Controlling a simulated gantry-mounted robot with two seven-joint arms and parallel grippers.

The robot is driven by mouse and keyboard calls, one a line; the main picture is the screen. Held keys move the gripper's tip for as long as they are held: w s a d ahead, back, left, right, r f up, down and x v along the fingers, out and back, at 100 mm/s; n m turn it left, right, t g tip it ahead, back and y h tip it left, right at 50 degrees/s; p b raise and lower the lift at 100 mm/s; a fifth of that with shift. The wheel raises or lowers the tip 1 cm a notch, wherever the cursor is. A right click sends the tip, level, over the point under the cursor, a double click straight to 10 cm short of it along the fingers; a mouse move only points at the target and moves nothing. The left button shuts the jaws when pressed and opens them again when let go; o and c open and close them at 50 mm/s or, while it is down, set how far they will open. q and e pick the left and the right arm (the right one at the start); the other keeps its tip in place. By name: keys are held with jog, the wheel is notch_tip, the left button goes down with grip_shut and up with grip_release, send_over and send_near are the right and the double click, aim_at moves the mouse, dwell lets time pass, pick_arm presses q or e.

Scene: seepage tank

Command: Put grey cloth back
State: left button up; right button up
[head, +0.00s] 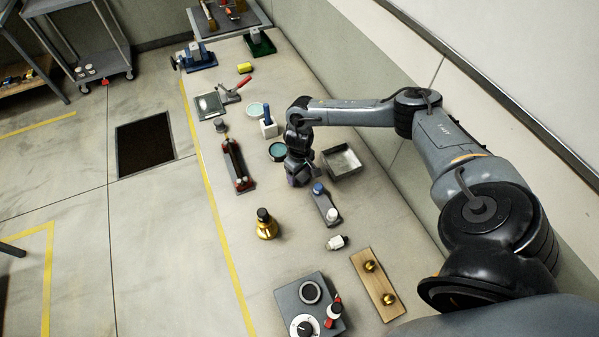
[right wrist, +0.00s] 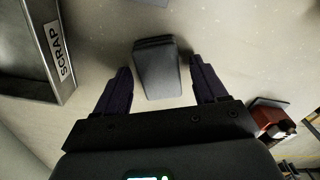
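The grey cloth (right wrist: 157,68) shows in the right wrist view as a dark grey, folded, layered block lying on the bench top. My right gripper (right wrist: 160,85) is open, with one dark finger on each side of the cloth and a visible gap on both sides. In the head view my right gripper (head: 298,178) points down at the bench, beside the metal scrap tray. The cloth cannot be made out in the head view, where the gripper covers that spot. My left gripper is not in view.
The scrap tray (head: 343,161) stands close to the right of the gripper; its label (right wrist: 60,52) shows in the wrist view. A red-ended rack (head: 236,165) is to the left. A holder with blue and white tops (head: 326,208) and a round teal dish (head: 278,151) are close.

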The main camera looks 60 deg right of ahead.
aim_at(300, 174)
jog(key=shift+r, duration=0.5)
notch_tip(300, 174, up, 11)
jog(key=p, duration=0.2)
jog(key=shift+r, duration=0.15)
jog(key=shift+r, duration=0.1)
dwell(0.3)
